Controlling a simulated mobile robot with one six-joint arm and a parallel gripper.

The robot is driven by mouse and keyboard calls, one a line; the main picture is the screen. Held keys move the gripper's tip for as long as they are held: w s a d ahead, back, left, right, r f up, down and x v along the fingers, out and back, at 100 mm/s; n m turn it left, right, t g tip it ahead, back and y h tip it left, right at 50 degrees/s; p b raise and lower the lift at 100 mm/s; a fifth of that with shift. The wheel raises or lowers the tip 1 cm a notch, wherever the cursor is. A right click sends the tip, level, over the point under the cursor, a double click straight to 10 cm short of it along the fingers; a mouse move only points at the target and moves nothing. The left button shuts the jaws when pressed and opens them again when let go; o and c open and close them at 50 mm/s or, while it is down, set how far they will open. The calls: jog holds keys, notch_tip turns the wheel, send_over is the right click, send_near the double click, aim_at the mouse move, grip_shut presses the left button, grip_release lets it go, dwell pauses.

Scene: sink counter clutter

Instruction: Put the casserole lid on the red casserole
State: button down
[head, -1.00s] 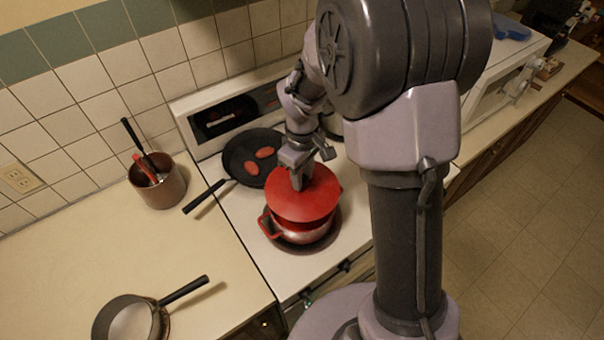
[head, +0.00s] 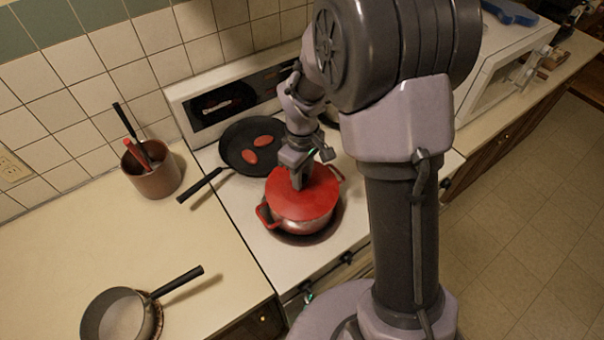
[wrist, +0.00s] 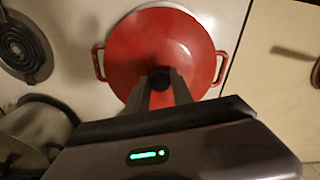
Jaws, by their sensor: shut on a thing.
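The red casserole (head: 293,227) stands on the front of the stove, its two side handles showing. The red casserole lid (head: 308,203) lies over its top and looks about level and lined up with the rim. In the wrist view the lid (wrist: 150,50) covers the pot's opening between the handles. My gripper (head: 299,185) is above the lid, shut on its dark knob (wrist: 160,79). The pot's inside is hidden, and I cannot tell whether the lid rests fully on the rim.
A black frying pan (head: 236,150) with red oval pieces sits behind on the stove. A brown utensil pot (head: 152,178) and a saucepan (head: 118,315) are on the left counter. A grey pot (wrist: 35,120) is near my gripper. The counter's middle is clear.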

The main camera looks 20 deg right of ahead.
jog(key=shift+s+f, duration=0.1)
jog(key=shift+f, duration=0.1)
jog(key=c, duration=1)
grip_release()
jog(key=shift+c, duration=0.2)
notch_tip(320, 180, up, 17)
jog(key=p, duration=0.4)
jog(key=shift+r, duration=0.2)
